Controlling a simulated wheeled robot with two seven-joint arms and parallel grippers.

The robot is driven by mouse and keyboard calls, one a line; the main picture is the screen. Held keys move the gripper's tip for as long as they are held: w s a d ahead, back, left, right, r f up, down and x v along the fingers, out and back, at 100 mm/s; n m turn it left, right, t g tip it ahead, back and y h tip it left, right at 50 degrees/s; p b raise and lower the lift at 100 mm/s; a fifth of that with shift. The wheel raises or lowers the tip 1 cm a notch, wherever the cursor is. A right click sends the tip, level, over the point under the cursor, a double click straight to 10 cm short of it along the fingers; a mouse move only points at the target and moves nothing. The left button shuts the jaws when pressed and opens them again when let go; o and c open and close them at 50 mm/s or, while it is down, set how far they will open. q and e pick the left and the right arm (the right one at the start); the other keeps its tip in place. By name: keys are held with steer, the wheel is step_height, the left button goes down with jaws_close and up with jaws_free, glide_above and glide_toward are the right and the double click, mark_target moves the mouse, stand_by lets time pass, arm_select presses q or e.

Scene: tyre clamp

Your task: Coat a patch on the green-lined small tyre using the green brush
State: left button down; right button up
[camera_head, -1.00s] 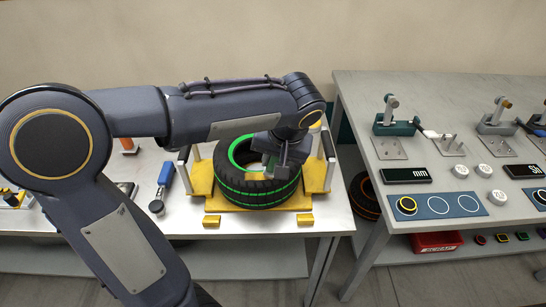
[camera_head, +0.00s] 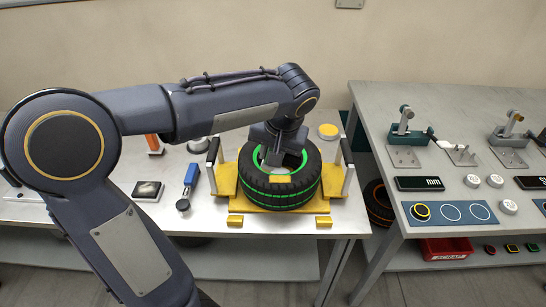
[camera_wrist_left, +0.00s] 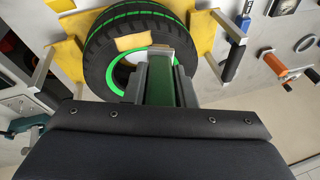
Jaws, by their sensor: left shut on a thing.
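The small tyre (camera_head: 262,195) with green lines lies flat in a yellow clamp base. It also fills the upper middle of the left wrist view (camera_wrist_left: 100,70). A tan patch (camera_head: 280,179) sits on the tyre's near upper edge, and it shows in the wrist view (camera_wrist_left: 133,41). My left gripper (camera_head: 284,158) points down over the tyre's middle opening. In the wrist view its fingers (camera_wrist_left: 160,72) are shut on a green thing, apparently the green brush (camera_wrist_left: 160,85). The brush's tip is hidden. I cannot tell whether it touches the tyre. My right gripper is out of view.
Upright clamp posts (camera_head: 213,150) flank the tyre. A blue-handled tool (camera_head: 191,175) lies left of the clamp, near a dark square block (camera_head: 148,190). An orange-handled tool (camera_head: 153,142) is further back. A second table (camera_head: 390,100) with fixtures stands right, across a gap.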

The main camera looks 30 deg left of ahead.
arm_select(q)
steer(key=shift+a+r+p, duration=0.2)
steer(key=shift+r+p, duration=0.4)
steer(key=shift+r, duration=0.45)
steer(key=shift+d+r+p, duration=0.1)
steer(key=shift+r+p, duration=0.8)
steer(key=shift+r, duration=0.25)
